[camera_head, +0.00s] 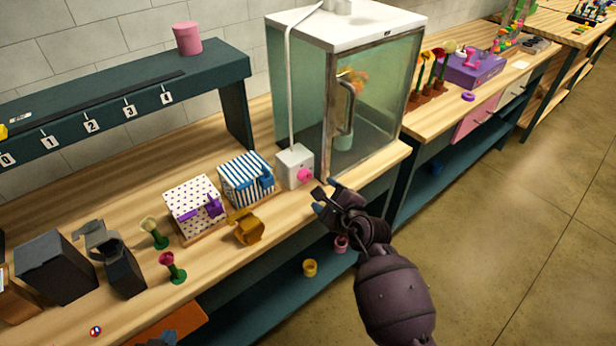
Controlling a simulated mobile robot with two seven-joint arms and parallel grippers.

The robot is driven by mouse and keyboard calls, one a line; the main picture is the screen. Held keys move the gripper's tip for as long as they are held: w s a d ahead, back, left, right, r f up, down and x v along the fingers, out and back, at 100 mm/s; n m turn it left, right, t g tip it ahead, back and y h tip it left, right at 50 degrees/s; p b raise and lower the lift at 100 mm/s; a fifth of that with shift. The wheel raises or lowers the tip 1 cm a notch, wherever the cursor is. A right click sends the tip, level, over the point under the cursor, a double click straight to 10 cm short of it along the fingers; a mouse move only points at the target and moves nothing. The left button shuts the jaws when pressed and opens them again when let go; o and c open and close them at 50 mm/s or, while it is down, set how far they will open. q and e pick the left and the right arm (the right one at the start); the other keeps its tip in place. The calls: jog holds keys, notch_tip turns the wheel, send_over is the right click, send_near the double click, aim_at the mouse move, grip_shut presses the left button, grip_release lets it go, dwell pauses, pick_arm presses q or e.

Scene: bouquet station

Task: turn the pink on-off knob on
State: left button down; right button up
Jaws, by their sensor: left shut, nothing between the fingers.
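The pink knob (305,175) is on the front of a small white box (290,162) beside the glass-fronted cabinet (375,100). A white cable runs from the box up to the cabinet top. The knob's exact turn position is too small to read.
A blue-striped box (246,178) and a dotted box (192,205) stand left of the white box. A golden-brown object (247,228) sits near the bench's front edge. The cabinet's handle (345,107) sticks out above my gripper. The floor at right is clear.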

aim_at(307, 178)
jog(key=shift+x, duration=4.7)
jog(key=c, duration=0.9)
